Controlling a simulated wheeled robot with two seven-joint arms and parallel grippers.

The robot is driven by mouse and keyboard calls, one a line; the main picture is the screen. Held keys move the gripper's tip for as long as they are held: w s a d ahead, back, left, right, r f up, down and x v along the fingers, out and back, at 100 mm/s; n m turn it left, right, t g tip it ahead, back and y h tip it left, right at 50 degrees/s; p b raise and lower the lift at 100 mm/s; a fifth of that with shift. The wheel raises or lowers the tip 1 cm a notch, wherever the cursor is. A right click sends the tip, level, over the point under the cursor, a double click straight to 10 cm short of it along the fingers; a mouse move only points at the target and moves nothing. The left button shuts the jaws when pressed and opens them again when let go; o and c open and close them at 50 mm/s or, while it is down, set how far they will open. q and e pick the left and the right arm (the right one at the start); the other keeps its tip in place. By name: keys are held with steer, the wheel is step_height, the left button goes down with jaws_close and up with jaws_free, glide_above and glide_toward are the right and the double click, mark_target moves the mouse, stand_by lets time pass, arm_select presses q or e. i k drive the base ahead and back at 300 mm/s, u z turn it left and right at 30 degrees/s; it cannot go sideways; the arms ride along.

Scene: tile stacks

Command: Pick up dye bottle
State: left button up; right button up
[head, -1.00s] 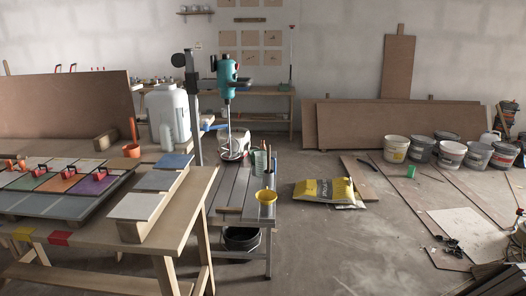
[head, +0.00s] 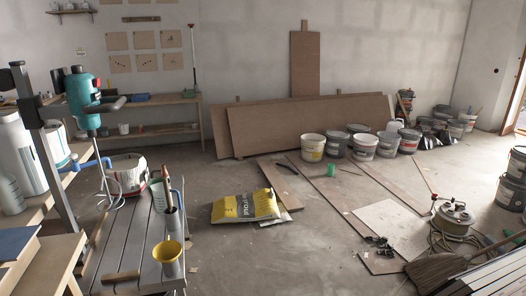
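Neither of my grippers is in view. No bottle here is plainly a dye bottle. A pale bottle-like container (head: 11,193) stands on the wooden workbench at the left edge, in front of a large white canister (head: 20,150). On the slatted bench, a container with handles sticking out (head: 160,196) stands behind a yellow funnel (head: 170,252); its contents are too small to tell.
A teal mixer (head: 84,98) on a stand rises at the left. A yellow and grey bag (head: 244,207) lies on the floor. Several buckets (head: 313,148) stand by leaning boards (head: 310,125).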

mark_target(163, 173)
steer(key=z, duration=0.3)
steer(key=i, duration=2.6)
steer(key=u, duration=0.9)
steer(key=i, duration=1.9)
steer(key=u, duration=0.75)
